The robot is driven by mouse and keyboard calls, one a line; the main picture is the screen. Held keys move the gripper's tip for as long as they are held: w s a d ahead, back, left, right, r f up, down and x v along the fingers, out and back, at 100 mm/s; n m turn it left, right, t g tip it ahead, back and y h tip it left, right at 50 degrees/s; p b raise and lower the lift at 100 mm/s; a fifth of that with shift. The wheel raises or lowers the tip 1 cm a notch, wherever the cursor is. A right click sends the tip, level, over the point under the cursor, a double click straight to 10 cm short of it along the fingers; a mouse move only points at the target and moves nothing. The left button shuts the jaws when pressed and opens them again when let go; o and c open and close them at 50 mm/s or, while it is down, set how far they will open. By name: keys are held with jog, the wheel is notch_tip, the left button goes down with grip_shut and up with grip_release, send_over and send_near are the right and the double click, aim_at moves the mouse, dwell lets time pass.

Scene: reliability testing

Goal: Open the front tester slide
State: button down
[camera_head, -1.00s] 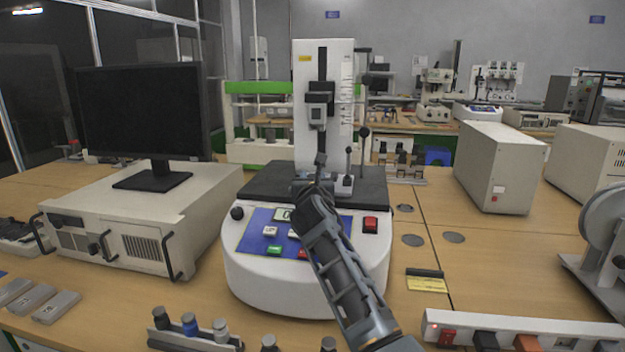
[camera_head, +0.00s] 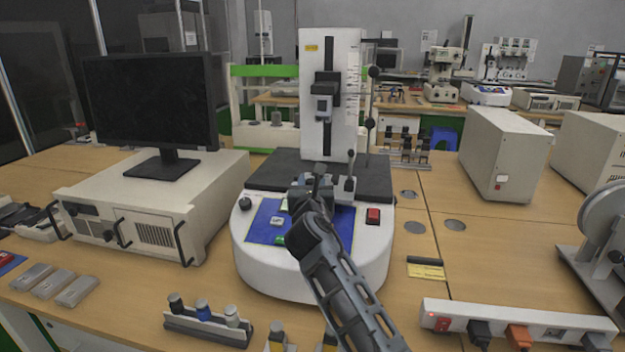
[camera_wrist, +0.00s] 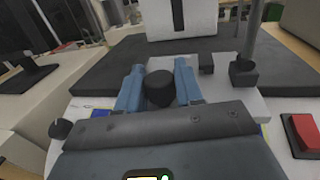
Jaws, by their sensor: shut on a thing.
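The front tester (camera_head: 265,262) is a white rounded machine with a blue button panel (camera_head: 262,222), a dark top plate (camera_head: 270,170) and a tall white column (camera_head: 345,60). My gripper (camera_head: 318,185) reaches over the panel to the front middle of the top plate. In the wrist view, the two blue-grey fingers of my gripper (camera_wrist: 160,85) are shut around a short black knob (camera_wrist: 160,90), which I take to be the slide's knob. The slide itself is mostly hidden by my gripper in the head view.
A black lever (camera_head: 350,172) stands just right of my gripper, and a red button (camera_head: 373,215) lies at the panel's right. A monitor (camera_head: 150,105) on a beige case is at left. A power strip (camera_head: 520,328) lies at front right.

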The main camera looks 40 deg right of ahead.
jog(key=c, duration=0.8)
grip_release()
jog(key=v, duration=0.7)
jog(key=shift+s+a, duration=0.25)
jog(key=shift+s, duration=0.05)
jog(key=shift+a+f, duration=0.1)
